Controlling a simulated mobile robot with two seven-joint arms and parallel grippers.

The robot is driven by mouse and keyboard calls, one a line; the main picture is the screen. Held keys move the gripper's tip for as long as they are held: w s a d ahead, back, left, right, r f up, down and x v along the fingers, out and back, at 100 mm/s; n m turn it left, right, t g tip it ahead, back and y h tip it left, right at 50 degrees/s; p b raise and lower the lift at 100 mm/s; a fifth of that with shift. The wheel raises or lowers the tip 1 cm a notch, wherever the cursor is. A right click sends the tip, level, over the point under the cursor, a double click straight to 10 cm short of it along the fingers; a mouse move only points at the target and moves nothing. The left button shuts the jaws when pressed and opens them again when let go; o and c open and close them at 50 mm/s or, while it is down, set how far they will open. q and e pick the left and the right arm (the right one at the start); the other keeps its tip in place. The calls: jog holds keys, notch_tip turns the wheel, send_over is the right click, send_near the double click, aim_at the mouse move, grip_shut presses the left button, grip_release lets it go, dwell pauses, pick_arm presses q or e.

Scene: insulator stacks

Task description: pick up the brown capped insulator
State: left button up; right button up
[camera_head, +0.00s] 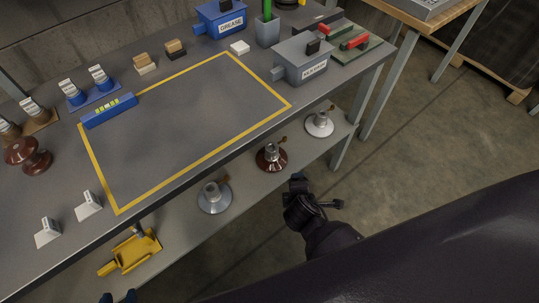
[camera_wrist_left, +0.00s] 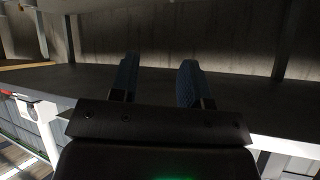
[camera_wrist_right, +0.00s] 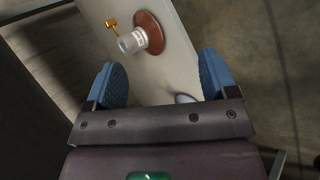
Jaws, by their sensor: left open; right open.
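The brown capped insulator (camera_head: 271,157) stands on the lower shelf between two pale ones. It has a brown disc, a pale metal cap and a small brass-coloured fitting. In the right wrist view the brown insulator (camera_wrist_right: 151,32) lies beyond my open, empty right gripper (camera_wrist_right: 162,78), apart from the fingers. My right wrist shows just below the shelf edge in the head view; its fingers are not clear there. My left gripper (camera_head: 118,297) shows only its blue tips at the bottom edge. In the left wrist view the left gripper (camera_wrist_left: 159,75) is open and empty.
On the lower shelf (camera_head: 186,236) stand a grey insulator (camera_head: 214,197), a white insulator (camera_head: 320,124) and a yellow dustpan-like item (camera_head: 133,252). The tabletop (camera_head: 180,130) overhangs the shelf's back. A brown spool-shaped insulator (camera_head: 28,156) and a grease box (camera_head: 221,18) stand on top.

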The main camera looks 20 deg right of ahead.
jog(key=w+a+f+n+h+b, duration=0.3)
jog(key=w+a+f+n, duration=0.15)
jog(key=w+n, duration=0.2)
jog(key=n+t+h+b, duration=0.1)
jog(key=n+h+b, duration=0.2)
jog(key=n+b, duration=0.15)
send_near(269, 152)
jog(key=x, duration=0.4)
jog(key=shift+d+f+b, duration=0.15)
jog(key=shift+d+b, duration=0.2)
jog(key=shift+d, duration=0.2)
jog(key=shift+w+d, duration=0.3)
jog(key=shift+w, duration=0.05)
jog(key=shift+w+d+f, duration=0.1)
jog(key=shift+w+f, duration=0.05)
jog(key=shift+f, duration=0.05)
jog(key=b+x, duration=0.2)
jog(key=x, duration=0.2)
jog(key=shift+w, duration=0.35)
pick_arm(q)
notch_tip(269, 152, down, 6)
jog(key=w+d+m, duration=0.1)
jog(key=shift+w+m+h, duration=0.2)
jog(key=shift+m+h, duration=0.2)
pick_arm(e)
jog(key=shift+r, duration=0.2)
pick_arm(q)
jog(key=shift+s, duration=0.1)
pick_arm(e)
grip_shut()
